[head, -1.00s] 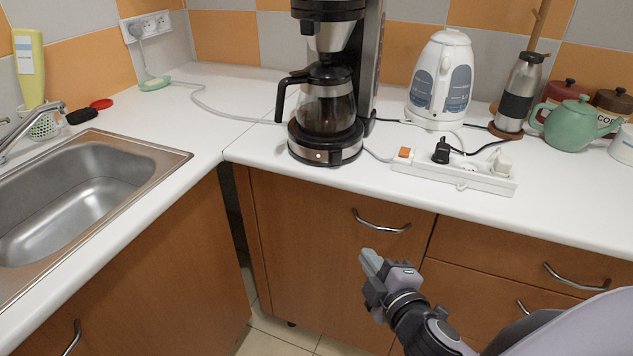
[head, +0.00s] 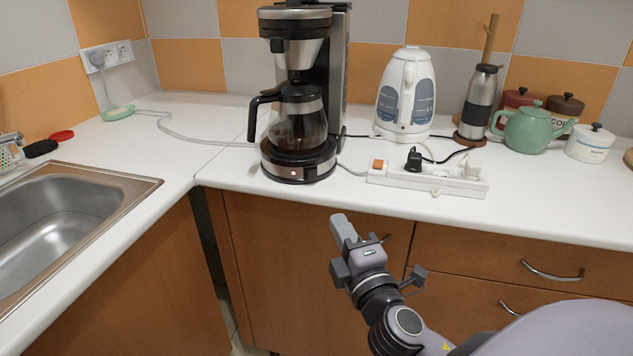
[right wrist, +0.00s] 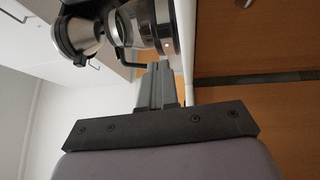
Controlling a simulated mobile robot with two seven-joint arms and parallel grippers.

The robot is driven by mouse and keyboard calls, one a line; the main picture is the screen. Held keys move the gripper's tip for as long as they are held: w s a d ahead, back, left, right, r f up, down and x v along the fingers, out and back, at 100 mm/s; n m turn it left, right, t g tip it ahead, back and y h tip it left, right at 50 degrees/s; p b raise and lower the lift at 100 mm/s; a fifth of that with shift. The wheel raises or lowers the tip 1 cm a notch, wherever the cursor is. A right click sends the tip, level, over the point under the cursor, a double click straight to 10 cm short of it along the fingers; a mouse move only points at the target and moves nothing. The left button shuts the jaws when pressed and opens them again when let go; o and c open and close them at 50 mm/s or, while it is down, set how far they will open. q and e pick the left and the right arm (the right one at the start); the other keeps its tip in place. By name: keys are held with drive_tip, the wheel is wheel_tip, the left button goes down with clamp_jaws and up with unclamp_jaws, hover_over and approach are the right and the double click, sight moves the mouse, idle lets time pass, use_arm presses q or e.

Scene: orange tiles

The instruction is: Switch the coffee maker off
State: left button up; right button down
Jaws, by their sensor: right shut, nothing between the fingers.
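The coffee maker (head: 305,90) stands on the white counter, black and steel, with a glass carafe (head: 297,122) on its base. A small lit switch (head: 293,174) shows on the front of the base. The coffee maker also shows in the right wrist view (right wrist: 145,30), turned sideways, with the lit switch (right wrist: 167,47) near the fingertips. My right gripper (head: 343,226) is shut and empty, in front of the cabinet, below the counter edge and to the right of the switch. It also shows in the right wrist view (right wrist: 160,68). My left gripper is not in view.
A white power strip (head: 428,180) with an orange switch lies right of the coffee maker. A white kettle (head: 405,95), a steel flask (head: 478,104) and a green teapot (head: 536,127) stand behind it. A sink (head: 70,215) is at left. The counter's front edge before the coffee maker is clear.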

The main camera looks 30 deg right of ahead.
sight(312, 173)
drive_tip(key=p+x, duration=0.1)
drive_tip(key=x, duration=1)
drive_tip(key=shift+w+d+p, duration=0.2)
drive_tip(key=shift+w+p, duration=0.15)
drive_tip(key=shift+p, duration=0.05)
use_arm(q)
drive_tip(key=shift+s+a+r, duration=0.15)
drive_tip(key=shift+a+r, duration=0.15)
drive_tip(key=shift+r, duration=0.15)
use_arm(e)
drive_tip(key=shift+w+d, duration=0.15)
drive_tip(key=shift+w, duration=0.5)
drive_tip(key=shift+r, duration=0.1)
